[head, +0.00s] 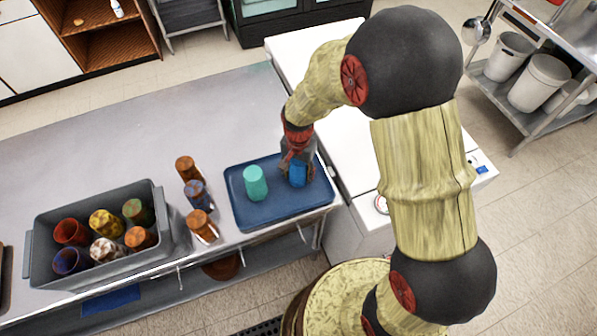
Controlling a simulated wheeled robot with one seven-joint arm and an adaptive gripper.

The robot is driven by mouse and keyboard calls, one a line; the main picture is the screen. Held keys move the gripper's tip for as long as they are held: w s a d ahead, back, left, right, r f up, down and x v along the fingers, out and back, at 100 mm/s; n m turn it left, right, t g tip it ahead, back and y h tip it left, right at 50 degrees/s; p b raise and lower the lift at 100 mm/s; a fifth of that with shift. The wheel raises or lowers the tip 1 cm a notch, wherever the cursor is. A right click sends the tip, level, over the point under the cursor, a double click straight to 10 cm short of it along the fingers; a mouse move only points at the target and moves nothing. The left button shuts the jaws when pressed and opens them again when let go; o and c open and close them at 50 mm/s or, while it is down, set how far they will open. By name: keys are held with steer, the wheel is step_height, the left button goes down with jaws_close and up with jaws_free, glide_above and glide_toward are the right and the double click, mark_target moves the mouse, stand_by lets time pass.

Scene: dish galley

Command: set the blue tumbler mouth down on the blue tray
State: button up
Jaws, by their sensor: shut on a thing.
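The blue tumbler (298,174) is at the right part of the blue tray (262,215), close to its surface; I cannot tell whether it touches. My gripper (298,163) is above the tumbler, pointing down and shut on its upper part. The gripper hides the tumbler's top, so which end is up is hard to see. A teal tumbler (256,183) stands on the same tray, to the left of the blue one, with a gap between them.
A grey bin (160,205) at the left holds several tumblers. Two orange-brown tumblers (202,226) (187,168) and a dark blue patterned one (197,194) stand between bin and tray. The steel counter (150,135) is clear behind. A white machine (345,150) adjoins at right.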

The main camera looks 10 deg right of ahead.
steer(key=shift+f, duration=0.2)
steer(key=o, duration=1.2)
steer(key=shift+c, duration=0.2)
steer(key=shift+o, duration=0.2)
steer(key=shift+r, duration=0.2)
step_height(320, 180, up, 13)
steer(key=shift+d+f+p, duration=0.1)
steer(key=shift+f+p, duration=0.05)
steer(key=shift+p, duration=0.95)
steer(key=s+d+r+n+t, duration=0.2)
steer(key=s+d+r+n, duration=0.1)
steer(key=s+r, duration=0.6)
steer(key=s+d+r+n+t, duration=0.3)
steer(key=s+d+r, duration=0.3)
steer(key=s+r, duration=0.3)
step_height(320, 180, up, 3)
steer(key=shift+s+d+f+n+t, duration=0.1)
steer(key=shift+s+d+n+t, duration=0.2)
steer(key=shift+n, duration=0.3)
